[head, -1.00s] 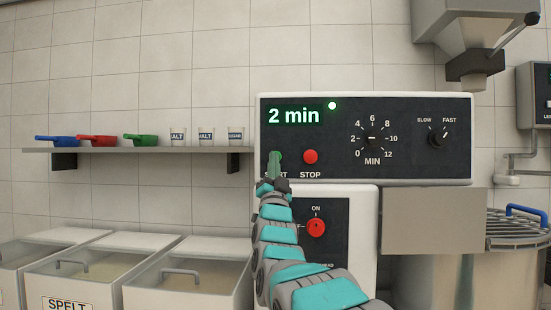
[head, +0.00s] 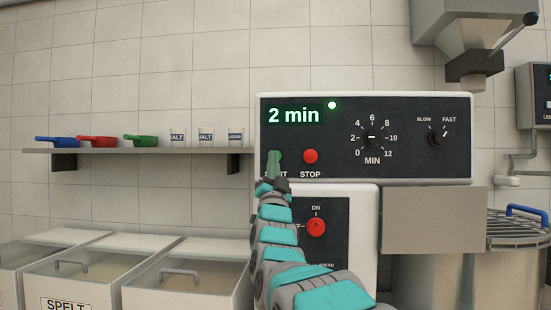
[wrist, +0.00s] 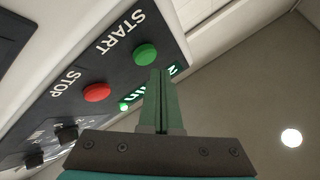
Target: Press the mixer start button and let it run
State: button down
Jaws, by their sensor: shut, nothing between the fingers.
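The mixer's control panel (head: 345,120) fills the middle of the head view. Its display reads "2 min" in green and a green light (head: 332,105) is lit. The green start button is mostly hidden behind my gripper (head: 274,165) in the head view. In the wrist view the green start button (wrist: 146,54) shows clear, beside the red stop button (wrist: 97,93). My gripper's green fingers (wrist: 158,85) are shut and empty, with tips close to the start button. I cannot tell whether they touch it. The stop button (head: 310,156) is right of my gripper.
A timer dial (head: 372,138) and a speed dial (head: 437,138) are on the panel. A red switch (head: 316,227) sits below. A shelf (head: 140,150) with scoops and small tubs is at left, above flour bins (head: 190,285). The mixer bowl (head: 515,275) is at right.

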jog(key=s+b, duration=0.2)
jog(key=s, duration=0.3)
jog(key=shift+w, duration=0.1)
dwell(0.7)
